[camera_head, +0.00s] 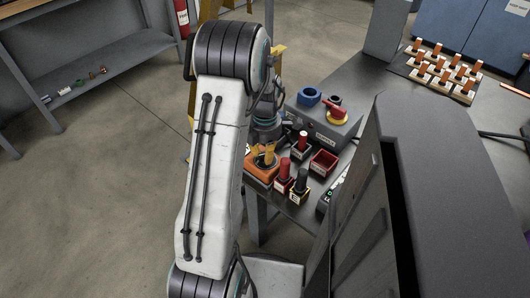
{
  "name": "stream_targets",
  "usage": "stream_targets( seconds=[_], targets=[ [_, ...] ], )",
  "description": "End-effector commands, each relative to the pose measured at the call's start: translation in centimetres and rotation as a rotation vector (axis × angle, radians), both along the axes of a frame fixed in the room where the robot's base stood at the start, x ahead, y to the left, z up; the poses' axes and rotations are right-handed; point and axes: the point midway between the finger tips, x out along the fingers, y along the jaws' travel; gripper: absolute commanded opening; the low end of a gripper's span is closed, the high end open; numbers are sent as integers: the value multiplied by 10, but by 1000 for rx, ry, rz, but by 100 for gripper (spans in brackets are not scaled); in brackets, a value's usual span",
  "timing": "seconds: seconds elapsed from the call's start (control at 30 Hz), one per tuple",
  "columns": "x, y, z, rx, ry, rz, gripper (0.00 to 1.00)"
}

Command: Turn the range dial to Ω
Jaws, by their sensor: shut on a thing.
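An orange instrument (260,179), which looks like the meter with the range dial, lies at the left edge of the grey bench. My gripper (264,158) points down onto its face with yellowish fingertips close together. It is shut at the dial's place, and the fingers cover the dial. The dial's pointer and the Ω mark are too small or hidden, so I cannot tell its setting.
Red and black probe-like pieces (284,174) stand just right of the meter. Small open bins, one red (324,161), sit behind them. A grey box (322,124) with a red knob stands farther back. A dark panel (440,190) rises at right.

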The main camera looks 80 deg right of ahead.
Motion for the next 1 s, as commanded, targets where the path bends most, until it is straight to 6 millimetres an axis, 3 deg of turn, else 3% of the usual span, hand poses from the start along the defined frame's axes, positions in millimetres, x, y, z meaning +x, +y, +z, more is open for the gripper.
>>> stream_targets(
  seconds=[0.47,1.0],
  targets=[
    [0,0,-1,1,0,-70,0],
    [-3,0,-1,2,0,-534,0]
  ],
)
